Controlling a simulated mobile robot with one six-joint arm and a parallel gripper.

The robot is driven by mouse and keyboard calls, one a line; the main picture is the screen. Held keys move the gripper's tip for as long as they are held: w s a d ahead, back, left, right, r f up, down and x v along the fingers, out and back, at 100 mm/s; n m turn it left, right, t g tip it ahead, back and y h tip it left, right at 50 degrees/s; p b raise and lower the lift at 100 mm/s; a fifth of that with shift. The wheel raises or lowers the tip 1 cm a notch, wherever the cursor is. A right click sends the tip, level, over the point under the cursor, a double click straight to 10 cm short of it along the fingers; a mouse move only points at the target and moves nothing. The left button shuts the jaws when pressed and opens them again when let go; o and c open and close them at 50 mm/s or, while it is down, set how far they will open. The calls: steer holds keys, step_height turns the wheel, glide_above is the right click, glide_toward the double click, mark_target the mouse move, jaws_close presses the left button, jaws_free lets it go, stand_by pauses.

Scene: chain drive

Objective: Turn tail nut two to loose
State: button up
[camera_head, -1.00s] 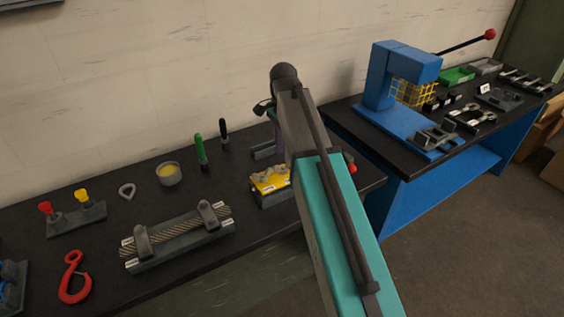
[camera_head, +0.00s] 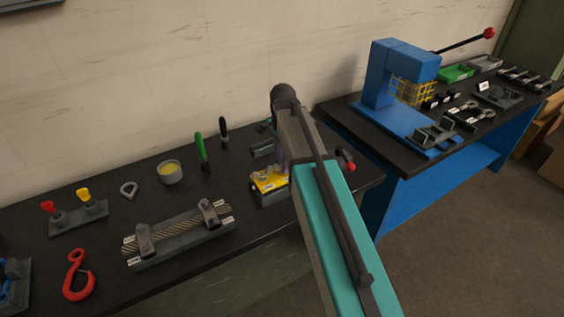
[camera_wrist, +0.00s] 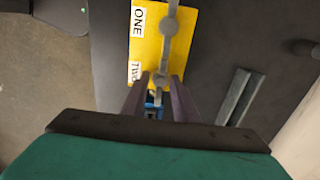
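The yellow-topped block (camera_head: 262,185) sits near the front edge of the left bench, partly behind my arm. In the wrist view its yellow plate (camera_wrist: 180,45) carries a ONE label (camera_wrist: 137,20) and a TWO label (camera_wrist: 134,71). A grey linked part runs along the plate, with one round boss (camera_wrist: 168,26) near ONE and a smaller round end (camera_wrist: 160,80) near TWO, likely tail nut two. My gripper (camera_wrist: 160,78) is open, its two purple-grey fingers on either side of that end. Contact cannot be told. A small blue piece (camera_wrist: 153,101) shows between the fingers.
A grey bar (camera_wrist: 234,97) lies right of the block in the wrist view. A green-handled tool (camera_head: 200,150), a yellow-filled cup (camera_head: 170,172) and a rope fixture (camera_head: 180,237) stand on the left bench. A blue press (camera_head: 390,85) stands on the right bench.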

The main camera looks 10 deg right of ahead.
jaws_close()
